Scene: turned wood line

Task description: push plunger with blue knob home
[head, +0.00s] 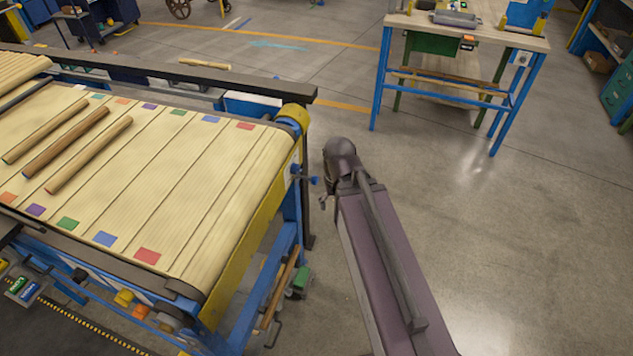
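A small blue knob (314,181) sticks out to the right from the blue end post of the conveyor, below the yellow roller cap (293,118). It appears to be the plunger's knob, standing a little off the post. My arm reaches up from the bottom right, and its dark end is just right of the knob. My gripper (324,200) shows only as a small dark shape below and beside the knob. Its fingers are too small and dark to tell whether they are open or touch the knob.
The conveyor (200,190) fills the left, with several turned wood rods (90,155) and coloured patches on its belt. A green box (301,278) hangs low on its frame. A blue-legged workbench (465,35) stands at the back right. The floor to the right is clear.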

